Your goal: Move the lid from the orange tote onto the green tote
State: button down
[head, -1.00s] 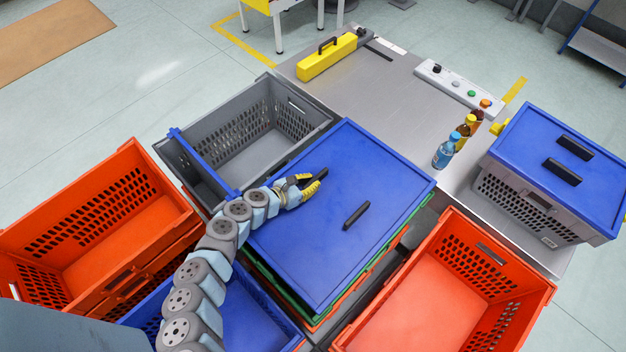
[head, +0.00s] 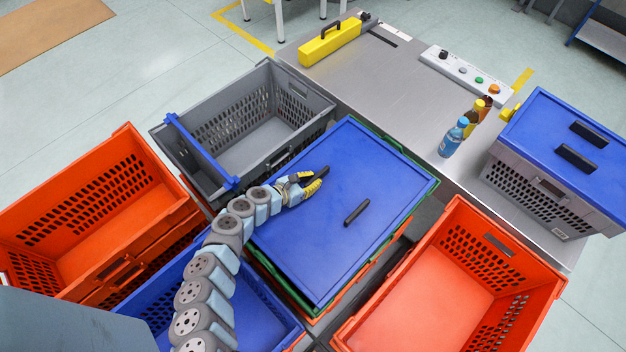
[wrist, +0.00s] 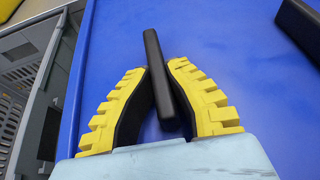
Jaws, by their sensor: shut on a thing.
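The lid (head: 315,240) is a flat blue panel with two black bar handles. It lies over the green tote (head: 285,288), whose rim shows as a thin green border along several sides. I cannot tell whether the lid rests fully on that rim. My gripper (head: 318,180) is shut on the far-left handle (wrist: 160,70). In the wrist view the yellow fingers (wrist: 157,72) press it from both sides. The other handle (head: 356,213) is free. An open, empty orange tote (head: 440,320) stands to the right. Orange also shows below the green tote.
An open grey tote (head: 215,115) with a blue bar stands behind left. Stacked orange totes (head: 70,220) stand left, and a blue tote (head: 265,310) is in front. Bottles (head: 452,138) and a blue-lidded grey tote (head: 535,195) stand on the metal table at right.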

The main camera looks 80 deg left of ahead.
dwell(0.3)
jog(key=c, duration=1.1)
grip_release()
jog(key=shift+c, duration=0.2)
jog(key=shift+s, duration=0.1)
jog(key=shift+v, duration=5.9)
jog(key=shift+r, duration=0.1)
